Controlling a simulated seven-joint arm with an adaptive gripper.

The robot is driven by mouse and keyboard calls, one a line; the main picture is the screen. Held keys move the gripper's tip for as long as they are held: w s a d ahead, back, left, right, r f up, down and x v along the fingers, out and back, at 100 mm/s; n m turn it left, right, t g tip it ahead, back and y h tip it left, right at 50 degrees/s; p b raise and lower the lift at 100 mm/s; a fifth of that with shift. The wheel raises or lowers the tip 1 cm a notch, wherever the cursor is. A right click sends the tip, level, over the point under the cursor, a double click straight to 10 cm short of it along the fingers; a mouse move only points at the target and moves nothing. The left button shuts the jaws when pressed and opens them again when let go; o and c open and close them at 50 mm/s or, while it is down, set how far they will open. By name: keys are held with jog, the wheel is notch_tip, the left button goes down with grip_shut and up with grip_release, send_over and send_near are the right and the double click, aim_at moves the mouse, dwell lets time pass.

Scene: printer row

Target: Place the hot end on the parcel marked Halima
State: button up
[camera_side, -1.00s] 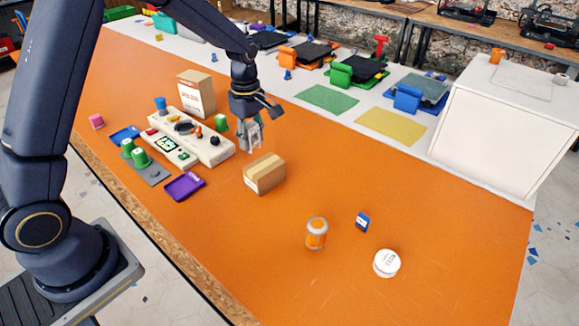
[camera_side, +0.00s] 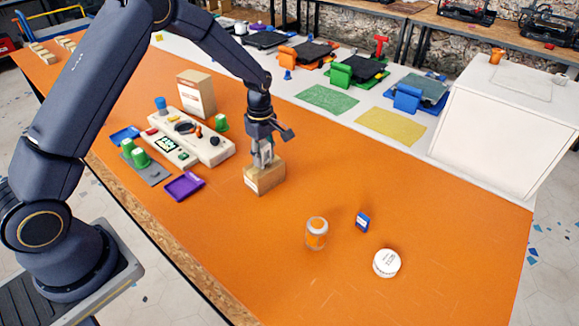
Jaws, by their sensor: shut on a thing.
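My gripper (camera_side: 263,160) points down at the top of a small brown cardboard parcel (camera_side: 266,182) in the middle of the orange table. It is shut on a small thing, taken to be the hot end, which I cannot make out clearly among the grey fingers. The fingertips overlap the parcel's top; I cannot tell whether the held thing touches it. The parcel has a pale label low on its left face, too small to read. A taller cardboard box (camera_side: 195,95) with a white label and red print stands behind to the left; its print is unreadable.
A cream console (camera_side: 205,146), green cups and a purple tray (camera_side: 184,186) lie left of the parcel. The table's right part is clear.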

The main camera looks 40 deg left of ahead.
aim_at(262, 144)
jog(key=o, duration=1.2)
jog(key=shift+r, duration=0.1)
jog(key=shift+r, duration=0.35)
notch_tip(262, 144, up, 12)
jog(key=shift+s+f, duration=0.1)
jog(key=s+d+r+m+t, duration=0.1)
jog(key=s+r+m+t, duration=0.1)
jog(key=s+r+m, duration=0.55)
jog(key=s+r+m+t, duration=0.1)
jog(key=s+m, duration=0.2)
jog(key=s, duration=0.3)
jog(key=s+d+r+m+t, duration=0.1)
jog(key=s+r+m, duration=0.1)
jog(key=s+m, duration=0.2)
jog(key=s+d+r+m+t, duration=0.1)
jog(key=s+r+m, duration=0.1)
jog(key=s, duration=0.7)
jog(key=shift+s+r+m+t, duration=0.15)
jog(key=shift+m+t, duration=0.15)
jog(key=shift+m, duration=0.45)
